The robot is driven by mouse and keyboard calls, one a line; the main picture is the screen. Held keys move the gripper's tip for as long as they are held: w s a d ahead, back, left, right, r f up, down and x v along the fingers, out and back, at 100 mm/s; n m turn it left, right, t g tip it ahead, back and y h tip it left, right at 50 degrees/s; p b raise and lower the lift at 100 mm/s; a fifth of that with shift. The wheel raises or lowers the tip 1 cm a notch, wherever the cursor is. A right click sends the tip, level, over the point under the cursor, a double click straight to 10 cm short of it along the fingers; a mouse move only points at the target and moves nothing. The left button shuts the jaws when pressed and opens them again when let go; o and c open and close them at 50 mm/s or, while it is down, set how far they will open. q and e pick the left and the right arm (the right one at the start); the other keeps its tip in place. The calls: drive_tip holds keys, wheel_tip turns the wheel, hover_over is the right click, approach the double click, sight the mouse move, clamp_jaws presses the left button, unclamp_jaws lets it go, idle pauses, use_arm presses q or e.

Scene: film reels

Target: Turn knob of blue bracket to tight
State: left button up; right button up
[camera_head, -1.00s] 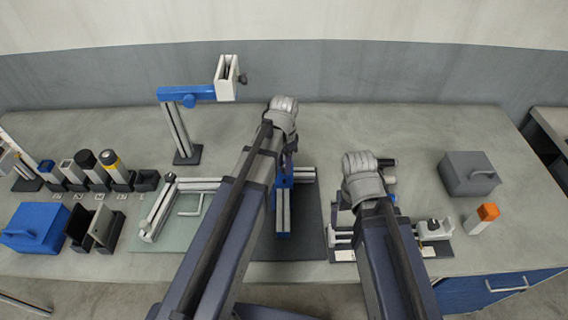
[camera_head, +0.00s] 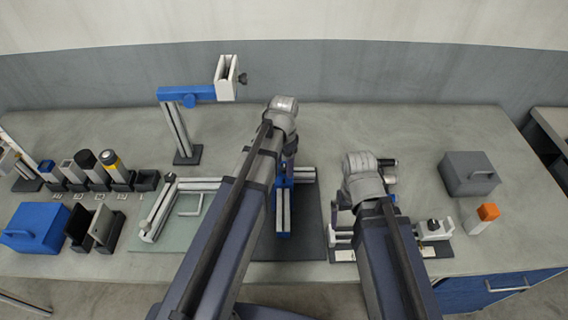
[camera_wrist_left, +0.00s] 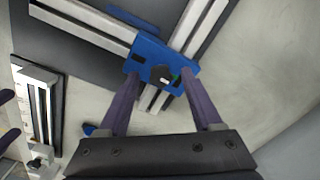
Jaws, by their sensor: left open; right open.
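The blue bracket (camera_head: 284,181) joins pale metal rails on a dark mat in the middle of the bench, partly hidden by my left arm. My left gripper (camera_wrist_left: 160,78) is open, one finger to each side of the knob; contact is not visible. In the head view my left gripper (camera_head: 290,155) points down over the bracket. My right gripper (camera_head: 347,200) is at the right, its fingers mostly hidden.
A blue-armed stand (camera_head: 187,93) rises behind on the left. A small fixture (camera_head: 434,230) stands under and beside my right arm. A grey box (camera_head: 469,174) and an orange-topped block (camera_head: 484,218) lie at the right. Several cylinders and a blue box (camera_head: 36,228) are at the left.

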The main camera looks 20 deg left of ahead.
sight(284, 168)
use_arm(q)
drive_tip(key=shift+r, duration=0.15)
wheel_tip(284, 168, up, 8)
drive_tip(key=p, duration=0.8)
drive_tip(key=shift+f, duration=0.2)
drive_tip(key=shift+s+d+f, duration=0.1)
drive_tip(key=s+d+f+n+b, duration=0.2)
drive_tip(key=s+d, duration=0.3)
drive_tip(key=s, duration=0.2)
drive_tip(key=s+d+f+n+y+b, duration=0.1)
drive_tip(key=s+d+f+n+b, duration=0.1)
drive_tip(key=s+d, duration=0.3)
drive_tip(key=shift+s+d+n+b, duration=0.2)
drive_tip(key=shift+s+n+b, duration=0.1)
drive_tip(key=shift+s, duration=0.75)
